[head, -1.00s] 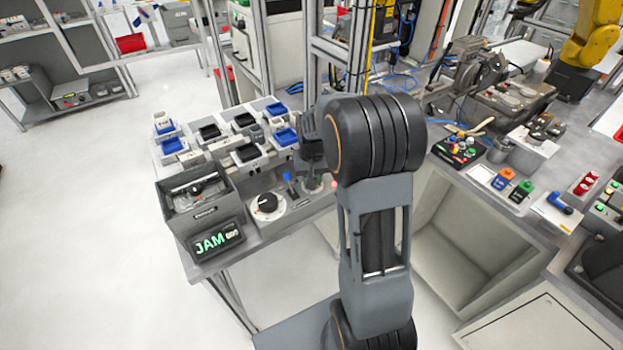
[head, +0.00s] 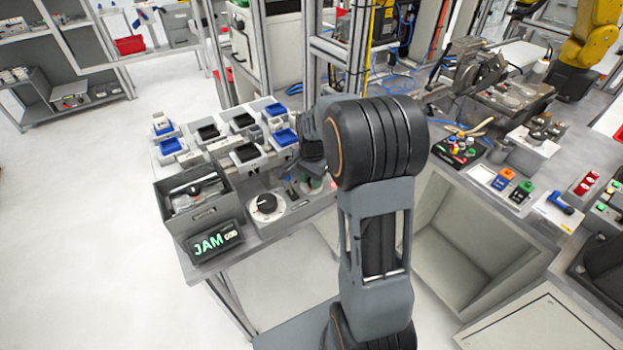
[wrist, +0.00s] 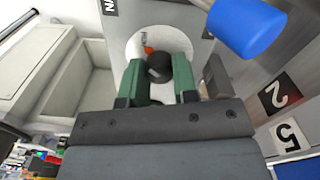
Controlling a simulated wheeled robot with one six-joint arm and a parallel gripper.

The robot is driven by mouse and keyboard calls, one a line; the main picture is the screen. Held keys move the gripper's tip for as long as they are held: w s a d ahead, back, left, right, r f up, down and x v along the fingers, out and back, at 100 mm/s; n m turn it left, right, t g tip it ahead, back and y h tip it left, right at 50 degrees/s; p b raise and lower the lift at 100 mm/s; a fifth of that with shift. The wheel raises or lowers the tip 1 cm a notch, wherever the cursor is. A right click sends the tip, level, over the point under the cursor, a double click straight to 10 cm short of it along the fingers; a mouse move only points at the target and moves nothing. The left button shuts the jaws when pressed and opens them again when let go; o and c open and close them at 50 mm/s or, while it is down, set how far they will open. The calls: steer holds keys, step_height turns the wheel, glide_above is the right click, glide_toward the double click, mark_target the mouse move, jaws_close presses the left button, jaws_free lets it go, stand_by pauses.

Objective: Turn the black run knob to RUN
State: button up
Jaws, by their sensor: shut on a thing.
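The black run knob (wrist: 158,66) sits on a round white plate (wrist: 178,42) in the wrist view, with an orange-red mark on the plate beside it. My gripper (wrist: 160,72) has its two green fingers on either side of the knob, shut on it. In the head view my gripper (head: 312,178) is low over the bench, mostly behind my arm, and the gripped knob is hidden there. A display (head: 217,241) reads JAM in green letters. I cannot read which position the knob points to.
A blue handle (wrist: 245,28) is close to the right finger in the wrist view. Another dial (head: 267,204) on a white disc is left of my gripper. A grey bin (head: 200,210) and blue and black trays (head: 249,152) crowd the bench.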

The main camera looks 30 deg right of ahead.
steer(key=shift+m, duration=0.7)
steer(key=o, duration=0.9)
steer(key=shift+o, duration=0.2)
steer(key=shift+r, duration=0.15)
step_height(320, 180, up, 14)
steer(key=shift+f, duration=0.2)
steer(key=s+a+f+n+t, duration=0.2)
steer(key=s+a+n, duration=0.3)
steer(key=s+n, duration=0.2)
steer(key=s+a+f+n+t, duration=0.1)
steer(key=s+a+n, duration=0.4)
steer(key=s+n, duration=0.2)
steer(key=shift+s+f+n+t, duration=0.3)
steer(key=shift+s+f+t, duration=0.1)
steer(key=shift+s, duration=0.75)
